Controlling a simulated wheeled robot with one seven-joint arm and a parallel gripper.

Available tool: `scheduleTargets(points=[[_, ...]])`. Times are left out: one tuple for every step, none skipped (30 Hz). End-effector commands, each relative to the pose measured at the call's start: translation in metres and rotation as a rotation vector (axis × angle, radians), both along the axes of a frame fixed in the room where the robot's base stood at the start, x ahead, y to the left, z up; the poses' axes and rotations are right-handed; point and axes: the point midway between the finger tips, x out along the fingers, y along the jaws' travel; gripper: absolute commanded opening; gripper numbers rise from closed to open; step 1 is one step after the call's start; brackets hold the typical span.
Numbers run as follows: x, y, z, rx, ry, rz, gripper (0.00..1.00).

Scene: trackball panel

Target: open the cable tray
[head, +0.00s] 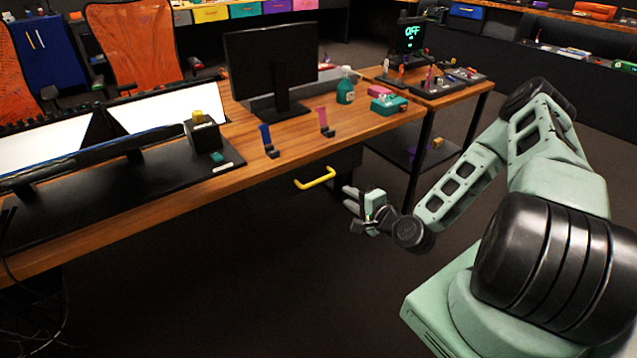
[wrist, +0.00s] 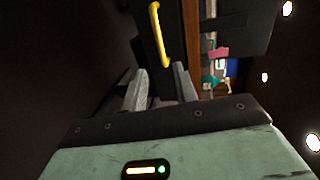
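A dark drawer-like front (head: 345,163) with a yellow handle (head: 315,179) sits under the wooden desk's front edge; I take it to be the cable tray. It looks shut, though its dark edges are hard to make out. In the wrist view the yellow handle (wrist: 160,35) stands beyond my fingers on the dark front. My gripper (head: 350,201) is just right of the handle in the head view, not touching it. In the wrist view my gripper (wrist: 161,84) has its two grey fingers apart, with nothing between them.
The wooden desk (head: 375,124) above carries a monitor (head: 271,62), a green bottle (head: 346,86), a teal box (head: 389,105), and blue and pink upright pieces. A side table (head: 455,97) with black legs stands behind my arm. The floor before the desk is clear.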

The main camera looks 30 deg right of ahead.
Motion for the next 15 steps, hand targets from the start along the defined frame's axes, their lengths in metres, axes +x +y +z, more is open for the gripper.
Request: scheduleTargets(points=[[0.011, 0.001, -0.002, -0.002, -0.002, 0.001, 0.29], [0.017, 0.001, -0.003, -0.003, -0.002, 0.002, 0.29], [0.025, 0.002, -0.005, -0.002, -0.002, 0.003, 0.29], [0.031, 0.002, -0.006, -0.002, -0.001, 0.002, 0.29], [0.037, 0.002, -0.008, -0.002, -0.001, 0.001, 0.29], [0.045, 0.003, -0.01, -0.001, -0.001, 0.003, 0.29], [0.052, 0.003, -0.011, -0.002, -0.001, 0.003, 0.29], [0.058, 0.003, -0.012, -0.002, -0.001, 0.003, 0.29], [0.066, 0.003, -0.014, -0.004, 0.0, 0.003, 0.29], [0.072, 0.003, -0.015, -0.003, -0.001, 0.003, 0.29], [0.078, 0.004, -0.016, -0.002, -0.001, 0.003, 0.29], [0.087, 0.004, -0.018, -0.002, 0.0, 0.002, 0.29], [0.092, 0.004, -0.019, -0.002, 0.0, 0.002, 0.29], [0.098, 0.005, -0.021, -0.003, 0.0, 0.003, 0.29], [0.105, 0.004, -0.023, -0.003, 0.001, 0.003, 0.29]])
